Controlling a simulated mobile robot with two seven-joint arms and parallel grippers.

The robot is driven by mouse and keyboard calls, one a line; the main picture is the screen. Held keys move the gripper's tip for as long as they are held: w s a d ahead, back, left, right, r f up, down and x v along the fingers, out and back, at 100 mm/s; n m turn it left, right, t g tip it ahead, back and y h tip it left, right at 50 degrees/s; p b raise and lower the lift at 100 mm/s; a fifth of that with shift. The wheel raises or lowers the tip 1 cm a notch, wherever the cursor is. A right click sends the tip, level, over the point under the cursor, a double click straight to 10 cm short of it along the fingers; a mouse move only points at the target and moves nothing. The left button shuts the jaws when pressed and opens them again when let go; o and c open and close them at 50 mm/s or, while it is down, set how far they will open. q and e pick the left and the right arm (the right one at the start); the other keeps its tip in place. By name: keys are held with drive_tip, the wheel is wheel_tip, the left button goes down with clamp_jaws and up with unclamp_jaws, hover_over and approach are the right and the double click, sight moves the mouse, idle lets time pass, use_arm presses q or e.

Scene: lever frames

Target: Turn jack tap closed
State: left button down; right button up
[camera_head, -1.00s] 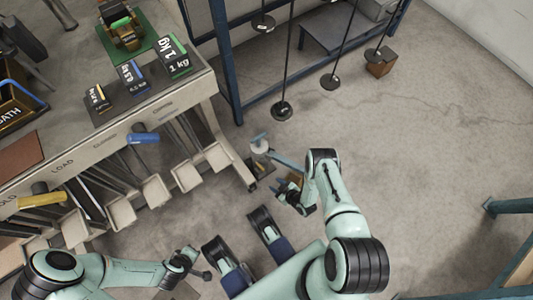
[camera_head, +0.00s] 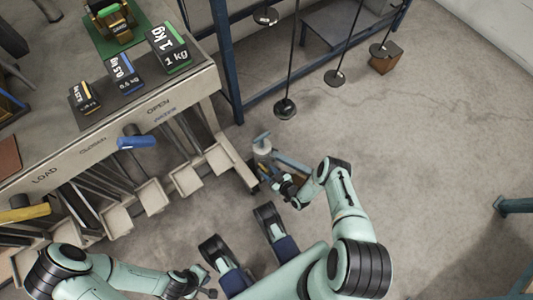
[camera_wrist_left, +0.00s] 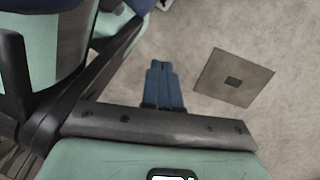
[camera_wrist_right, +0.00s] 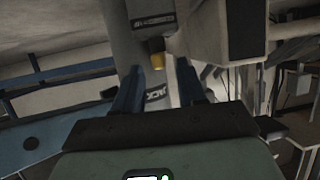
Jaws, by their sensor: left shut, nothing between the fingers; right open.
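The grey jack (camera_head: 262,148) stands on the floor right of the bench's end, with a blue bar beside it. In the right wrist view its body carries a "JACK" label (camera_wrist_right: 157,94) and a small plate (camera_wrist_right: 154,21). A brass-yellow knob (camera_wrist_right: 157,56), seemingly the tap, shows just beyond my right fingertips. My right gripper (camera_head: 267,173) is open and empty, with its fingers (camera_wrist_right: 158,80) apart on either side of the view of the knob. Contact cannot be told. My left gripper (camera_head: 208,282) is shut and empty, low over the floor; its fingers (camera_wrist_left: 164,82) are together.
The bench (camera_head: 110,143) with LOAD, CLOSED and OPEN lettering has a blue lever (camera_head: 136,142) and a yellow lever (camera_head: 25,212). Labelled weights (camera_head: 169,46) stand on it. A blue frame (camera_head: 230,80) rises behind the jack.

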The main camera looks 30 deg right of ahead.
use_arm(q)
drive_tip(key=shift+s+a+f+g, duration=0.1)
drive_tip(key=shift+s+f+g, duration=0.2)
drive_tip(key=shift+s, duration=0.45)
use_arm(e)
drive_tip(key=shift+x, duration=0.85)
clamp_jaws()
drive_tip(key=shift+a+m+h, duration=0.1)
drive_tip(key=shift+m+h, duration=0.5)
drive_tip(key=shift+h, duration=0.1)
use_arm(q)
drive_tip(key=shift+w+r+t, duration=0.35)
drive_tip(key=shift+w+t, duration=0.05)
drive_tip(key=shift+w, duration=0.45)
use_arm(e)
unclamp_jaws()
drive_tip(key=shift+s, duration=0.1)
